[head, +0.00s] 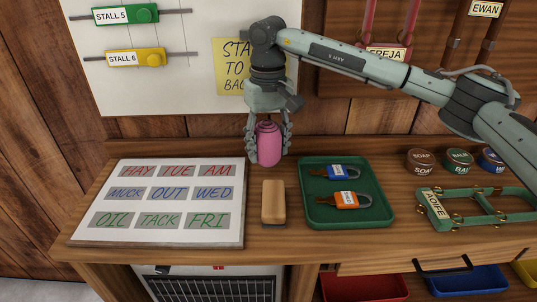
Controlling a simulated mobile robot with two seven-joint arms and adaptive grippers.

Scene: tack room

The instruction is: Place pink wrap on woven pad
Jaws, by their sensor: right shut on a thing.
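The pink wrap (268,143) is a rounded roll, held upright between the fingers of my right gripper (268,157). That gripper points down and is shut on the wrap, near the back of the wooden bench. The wrap appears to be above the bench top, behind a tan block-like brush (273,203); the exact gap is hard to tell. I cannot make out a woven pad in this view. My left gripper is not in view.
A white word board (160,238) lies at left. A green tray (347,218) holds a blue padlock (341,172) and an orange padlock (346,200). Round tins (421,161) and a green halter-like frame (470,209) are at right. Bare bench shows around the brush.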

